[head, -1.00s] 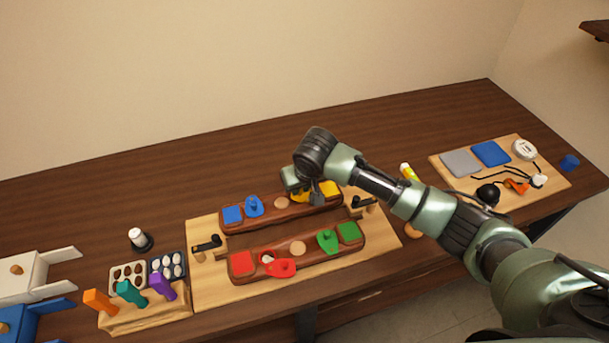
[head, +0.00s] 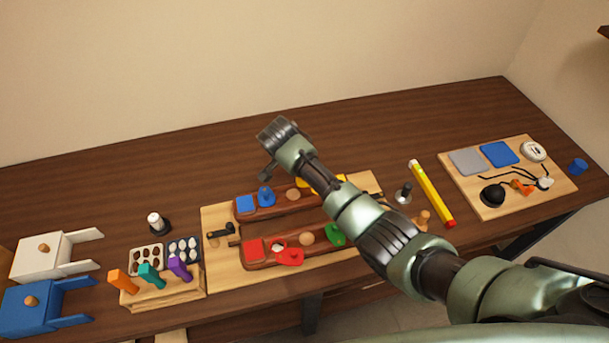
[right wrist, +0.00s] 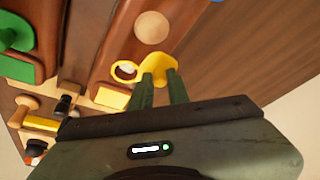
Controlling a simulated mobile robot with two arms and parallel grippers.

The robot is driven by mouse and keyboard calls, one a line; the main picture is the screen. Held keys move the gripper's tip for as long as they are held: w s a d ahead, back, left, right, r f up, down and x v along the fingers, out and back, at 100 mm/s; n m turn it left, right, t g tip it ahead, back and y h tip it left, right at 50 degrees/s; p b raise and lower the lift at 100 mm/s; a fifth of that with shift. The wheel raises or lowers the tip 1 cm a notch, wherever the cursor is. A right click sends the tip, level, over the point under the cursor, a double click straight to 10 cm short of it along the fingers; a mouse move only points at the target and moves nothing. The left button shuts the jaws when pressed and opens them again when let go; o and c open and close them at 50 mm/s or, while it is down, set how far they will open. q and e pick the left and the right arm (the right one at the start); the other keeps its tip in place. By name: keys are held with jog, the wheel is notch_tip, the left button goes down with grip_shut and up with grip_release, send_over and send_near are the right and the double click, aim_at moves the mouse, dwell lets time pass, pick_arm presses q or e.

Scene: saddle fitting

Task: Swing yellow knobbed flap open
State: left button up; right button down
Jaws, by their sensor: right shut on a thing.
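The yellow flap (right wrist: 157,68) is in the right wrist view, on a dark wooden bar (right wrist: 110,55). A round yellow-rimmed opening (right wrist: 126,71) with something whitish inside shows beside it. My right gripper (right wrist: 159,82) is shut on the flap's knob, which its fingers mostly hide. A yellow square (right wrist: 111,97) lies on the same bar. In the head view my right arm covers most of the flap; only a yellow part (head: 304,183) shows at the arm's left edge. My left gripper is not in view.
The front bar carries a red flap (head: 291,257) beside an opening and a green flap (head: 335,235). A blue flap (head: 266,197) is on the back bar. A yellow tube (head: 432,193) lies to the right. Coloured handles (head: 151,274) stand in a block at front left. The table behind is clear.

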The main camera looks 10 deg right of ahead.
jog(key=shift+w+m+g+h+b, duration=0.3)
jog(key=shift+w+m+h+b, duration=0.15)
jog(key=shift+m, duration=0.65)
jog(key=shift+r, duration=0.1)
jog(key=c, duration=1.4)
grip_release()
jog(key=shift+d, duration=0.1)
jog(key=shift+o, duration=0.2)
jog(key=b+v, duration=0.2)
jog(key=v, duration=0.5)
jog(key=shift+r, duration=0.35)
jog(key=shift+s+f, duration=0.1)
